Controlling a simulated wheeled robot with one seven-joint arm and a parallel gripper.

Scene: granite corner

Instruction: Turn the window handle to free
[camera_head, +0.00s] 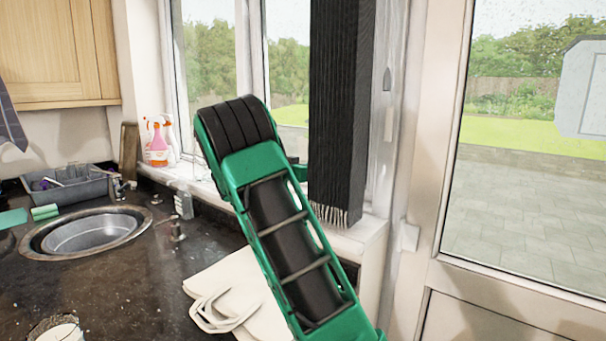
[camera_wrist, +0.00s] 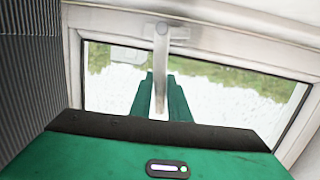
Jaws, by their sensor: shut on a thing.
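The window handle (camera_wrist: 161,55) is a pale grey lever on the white window frame (camera_wrist: 73,75) in the wrist view. It stretches from its mount at the top of the picture down between the green fingers of my gripper (camera_wrist: 160,97). In the head view, my green and black arm reaches up to the window (camera_head: 288,50) and hides the handle and most of my gripper.
A dark ribbed blind (camera_head: 341,110) hangs close right of my arm. Spray bottles (camera_head: 158,142) stand on the sill. A glazed door (camera_head: 450,130) is at right.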

